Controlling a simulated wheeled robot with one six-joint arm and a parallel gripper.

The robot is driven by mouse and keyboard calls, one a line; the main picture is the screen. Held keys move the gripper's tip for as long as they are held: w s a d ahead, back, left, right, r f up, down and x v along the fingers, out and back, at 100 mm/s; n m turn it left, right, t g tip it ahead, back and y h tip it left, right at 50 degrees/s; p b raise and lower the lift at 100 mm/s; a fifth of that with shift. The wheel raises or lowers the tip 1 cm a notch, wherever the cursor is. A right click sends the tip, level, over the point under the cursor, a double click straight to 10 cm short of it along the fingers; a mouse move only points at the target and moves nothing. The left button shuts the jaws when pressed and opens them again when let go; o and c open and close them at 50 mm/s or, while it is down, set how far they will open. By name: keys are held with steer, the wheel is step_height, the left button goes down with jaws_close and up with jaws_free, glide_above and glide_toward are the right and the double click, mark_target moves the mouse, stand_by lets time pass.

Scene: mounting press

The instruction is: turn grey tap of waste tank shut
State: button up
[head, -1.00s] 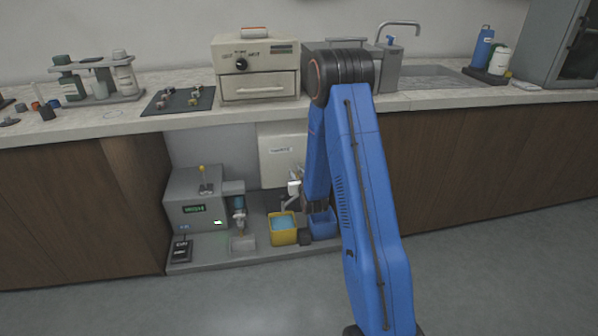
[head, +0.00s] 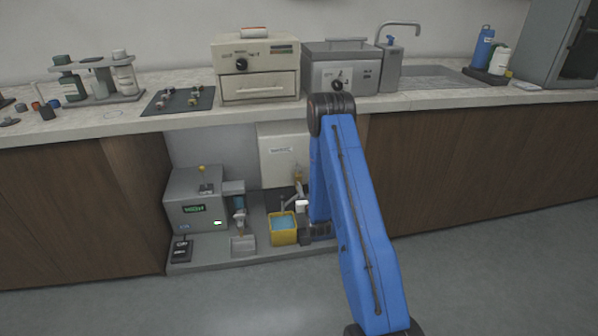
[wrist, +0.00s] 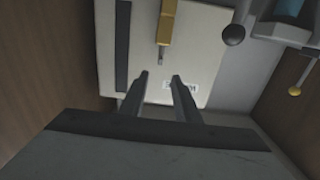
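The waste tank (head: 277,158) is a pale box with a small label, under the counter against the back wall. It also fills the middle of the wrist view (wrist: 205,55), its label upside down. A brass-coloured tap fitting with a short grey end (wrist: 162,55) stands out in front of it; I cannot tell which way the tap is turned. My gripper (wrist: 160,80) is open and empty, its two dark fingers pointing toward the tank, with the grey end just beyond and between their tips. In the head view the fingers are small and partly hidden by my arm.
A yellow bin with blue liquid (head: 284,236) stands below the tank. A grey machine with a display (head: 195,205) is on its left; a yellow knob (wrist: 295,91) and a dark ball knob (wrist: 233,35) show in the wrist view. The counter edge (head: 240,112) overhangs the recess.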

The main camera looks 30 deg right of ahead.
mark_target(299, 171)
steer(key=x, duration=1.4)
steer(key=shift+c, duration=0.2)
jaws_close()
